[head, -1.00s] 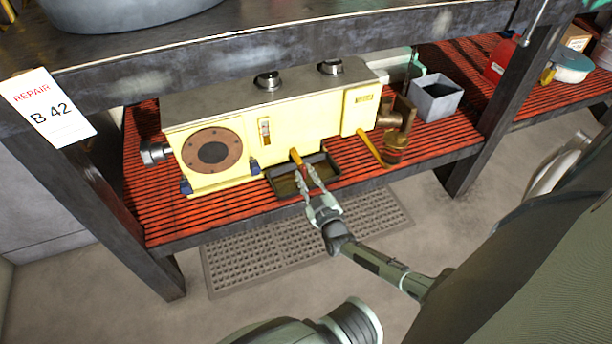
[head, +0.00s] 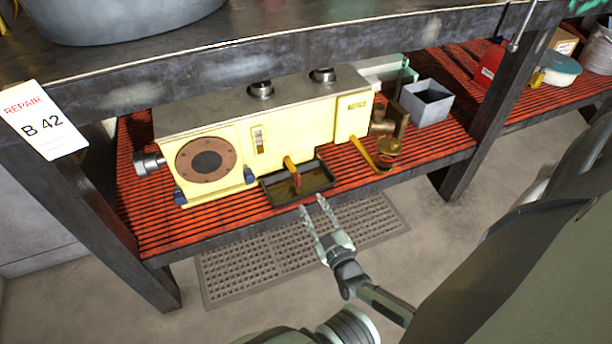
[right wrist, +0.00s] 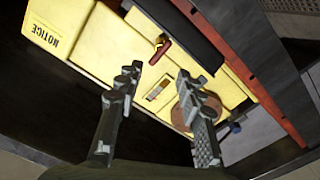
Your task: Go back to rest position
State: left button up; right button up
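My right gripper (head: 313,209) is open and empty in the head view, in front of the shelf's front edge and apart from the yellow machine (head: 290,140). In the right wrist view its two spread fingers (right wrist: 162,100) point toward the machine (right wrist: 100,45), with nothing between them. An orange-red handle (head: 292,173) hangs from the machine's front over a dark drip tray (head: 318,179); it also shows in the right wrist view (right wrist: 160,52). My left gripper is not in view.
The red slatted shelf (head: 150,225) has a dark metal front edge. A grey box (head: 426,104) and a brass fitting (head: 386,150) stand right of the machine. A dark post (head: 490,110) rises at the right. A perforated mat (head: 235,272) lies on the floor below.

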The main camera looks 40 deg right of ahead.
jog(key=shift+v, duration=1.2)
jog(key=shift+a, duration=0.1)
jog(key=s+a+f+n+g+y, duration=0.1)
jog(key=a+f+g+y, duration=0.2)
jog(key=a+g+y, duration=0.45)
jog(key=s+r+m+g+h, duration=0.2)
jog(key=s+g+h, duration=0.3)
jog(key=s, duration=0.8)
jog(key=shift+s+d+r+g, duration=0.25)
jog(key=shift+s+d+g, duration=0.15)
jog(key=shift+g, duration=0.65)
